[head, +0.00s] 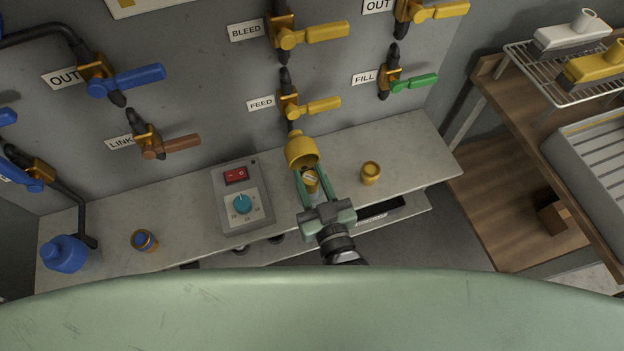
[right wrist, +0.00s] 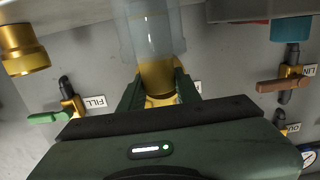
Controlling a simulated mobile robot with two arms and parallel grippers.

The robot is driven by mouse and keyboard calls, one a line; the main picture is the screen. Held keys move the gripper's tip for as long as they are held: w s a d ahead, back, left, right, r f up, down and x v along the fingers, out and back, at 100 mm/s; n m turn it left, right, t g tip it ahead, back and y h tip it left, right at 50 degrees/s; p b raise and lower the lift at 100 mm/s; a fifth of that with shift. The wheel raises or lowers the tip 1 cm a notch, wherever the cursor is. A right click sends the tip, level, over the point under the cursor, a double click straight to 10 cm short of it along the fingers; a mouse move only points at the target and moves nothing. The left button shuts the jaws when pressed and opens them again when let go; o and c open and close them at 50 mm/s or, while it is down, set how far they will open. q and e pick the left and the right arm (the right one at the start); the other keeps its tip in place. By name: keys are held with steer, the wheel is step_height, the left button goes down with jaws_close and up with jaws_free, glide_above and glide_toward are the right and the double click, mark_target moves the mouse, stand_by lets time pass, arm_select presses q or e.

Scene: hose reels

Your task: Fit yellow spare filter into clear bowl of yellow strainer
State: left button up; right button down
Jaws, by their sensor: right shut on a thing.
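The yellow strainer's head (head: 301,149) hangs on the wall pipe below the FEED valve. My right gripper (head: 311,182) is just below it, shut on the yellow-collared top of the clear bowl (right wrist: 152,35). In the right wrist view the see-through bowl stretches away from the fingers (right wrist: 158,88). I cannot tell whether the collar touches the strainer head, or what is inside the bowl. The yellow spare filter (head: 371,173), a short yellow cylinder with a gold ring, stands on the counter to the right. It also shows in the right wrist view (right wrist: 22,48). My left gripper is out of view.
A grey switch box (head: 242,205) sits on the counter (head: 420,150) to the left. Further left are a blue-and-gold filter (head: 145,241) and a blue strainer (head: 65,253). Valve handles cover the wall. The counter around the yellow filter is clear.

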steer(key=shift+w+f, duration=0.15)
steer(key=shift+f, duration=0.35)
steer(key=shift+r, duration=0.1)
steer(key=c, duration=1)
jaws_free()
